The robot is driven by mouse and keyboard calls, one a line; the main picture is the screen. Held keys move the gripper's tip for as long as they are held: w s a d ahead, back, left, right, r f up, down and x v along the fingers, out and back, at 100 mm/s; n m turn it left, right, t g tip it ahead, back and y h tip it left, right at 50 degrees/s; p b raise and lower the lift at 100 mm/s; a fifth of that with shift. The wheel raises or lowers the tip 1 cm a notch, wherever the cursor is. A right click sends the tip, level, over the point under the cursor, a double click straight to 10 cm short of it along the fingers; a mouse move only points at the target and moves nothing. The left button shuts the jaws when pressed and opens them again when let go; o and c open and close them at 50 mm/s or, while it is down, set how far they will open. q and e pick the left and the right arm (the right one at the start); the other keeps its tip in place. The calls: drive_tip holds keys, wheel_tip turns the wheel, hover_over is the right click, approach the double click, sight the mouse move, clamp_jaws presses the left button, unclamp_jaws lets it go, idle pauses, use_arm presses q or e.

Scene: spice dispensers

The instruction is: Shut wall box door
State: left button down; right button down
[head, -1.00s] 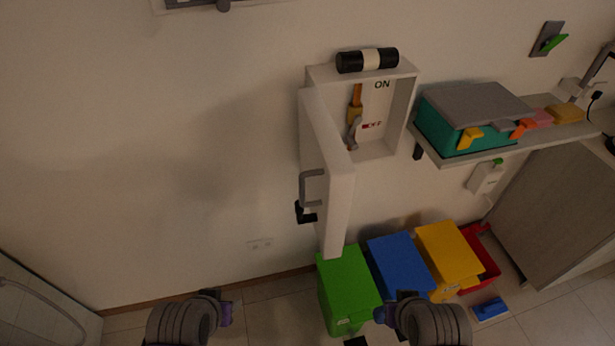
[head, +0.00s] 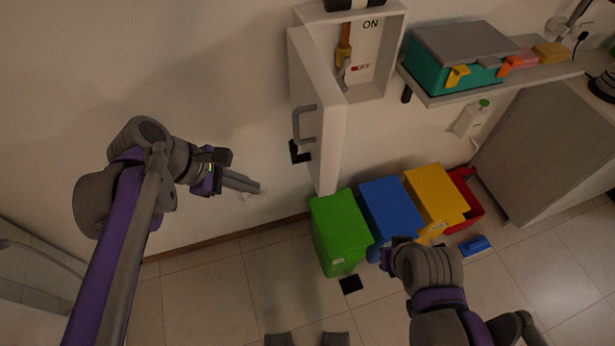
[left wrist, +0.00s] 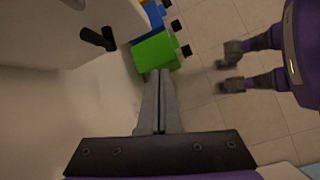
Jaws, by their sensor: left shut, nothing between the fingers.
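The wall box (head: 393,62) is a white box on the wall, with a lever (head: 344,50) and ON and OFF labels inside. Its door (head: 325,135) stands open, swung out from the box's left side, with a grey handle (head: 305,124) on its left-facing side. The door also shows at the top left of the left wrist view (left wrist: 60,25). My left gripper (head: 258,188) is shut and empty, left of the door and a little lower in the picture, apart from it. My right gripper (head: 385,256) is near the bins; its fingers are hard to make out.
A green bin (head: 338,232), a blue bin (head: 393,208) and a yellow bin (head: 433,190) stand on the floor below the box. A shelf (head: 500,82) with a teal box (head: 440,80) is right of the wall box. The wall left of the door is bare.

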use_arm(q)
wheel_tip(320, 180, up, 4)
drive_tip(key=w+f+n+h, duration=0.1)
drive_tip(key=w+n+h, duration=0.1)
drive_tip(key=n, duration=0.1)
approach(319, 179)
drive_tip(key=s+x, duration=0.1)
drive_tip(key=x, duration=0.3)
drive_tip(key=shift+w+d+f, duration=0.4)
drive_tip(key=shift+w+d, duration=0.3)
drive_tip(key=shift+s+d+n, duration=0.1)
drive_tip(key=shift+n, duration=0.2)
